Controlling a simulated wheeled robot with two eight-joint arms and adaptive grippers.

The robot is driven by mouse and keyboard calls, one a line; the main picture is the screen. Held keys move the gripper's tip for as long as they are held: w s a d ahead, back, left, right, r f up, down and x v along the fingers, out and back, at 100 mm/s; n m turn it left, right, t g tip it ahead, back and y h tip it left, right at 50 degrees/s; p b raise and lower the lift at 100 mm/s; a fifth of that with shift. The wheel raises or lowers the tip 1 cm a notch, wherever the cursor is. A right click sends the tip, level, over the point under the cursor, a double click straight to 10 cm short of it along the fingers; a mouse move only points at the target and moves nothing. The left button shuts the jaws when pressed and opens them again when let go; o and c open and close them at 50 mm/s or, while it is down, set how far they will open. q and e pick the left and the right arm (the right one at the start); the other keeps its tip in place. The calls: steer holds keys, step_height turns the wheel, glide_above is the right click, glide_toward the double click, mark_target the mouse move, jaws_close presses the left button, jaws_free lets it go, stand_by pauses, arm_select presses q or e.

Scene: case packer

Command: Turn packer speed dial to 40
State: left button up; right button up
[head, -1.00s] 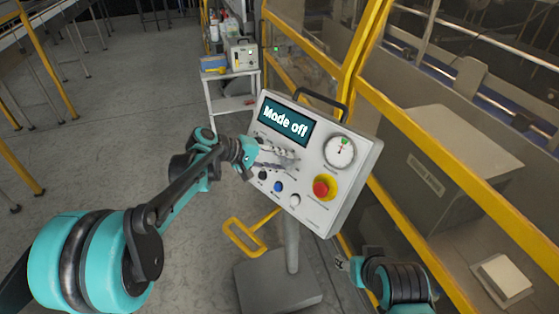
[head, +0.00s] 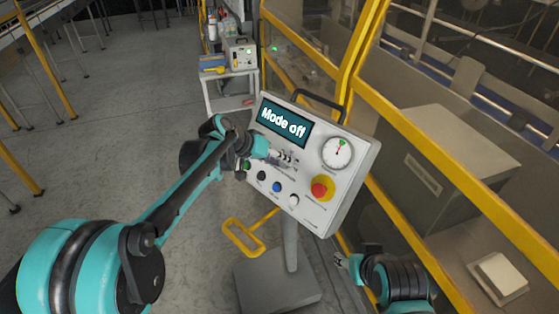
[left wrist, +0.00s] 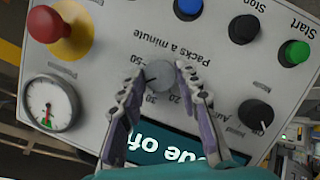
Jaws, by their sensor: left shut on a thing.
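The packer's grey speed dial (left wrist: 159,73) sits on the white control panel (left wrist: 95,110) under "Packs a minute" lettering, upside down in the left wrist view. Figures 20, 30 and 50 show around it; I cannot make out a 40. My left gripper (left wrist: 160,82) is shut on the dial, one finger on each side. In the head view my left gripper (head: 280,157) is at the panel below the display (head: 284,121), which reads "Mode off", and hides the dial. My right gripper (head: 341,262) is low, apart from the panel; its finger opening is unclear.
A red emergency button (head: 320,189) on yellow and a round gauge (head: 337,152) are right of the dial. Blue (head: 278,187), black (head: 262,175) and green (left wrist: 295,52) buttons are close by, with a black mode knob (left wrist: 256,115). A yellow guard frame (head: 425,140) stands behind.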

arm_select(q)
steer(key=shift+s+f+m+y, duration=0.1)
steer(key=shift+f+m+y, duration=0.05)
steer(key=shift+m+y, duration=0.15)
stand_by(0.4)
steer(key=o, duration=1.2)
steer(key=shift+c, duration=0.2)
steer(key=shift+a+r, duration=0.25)
steer(key=shift+r, duration=0.15)
steer(key=v, duration=1.1)
steer(key=shift+s+a, duration=0.1)
steer(key=shift+s, duration=0.05)
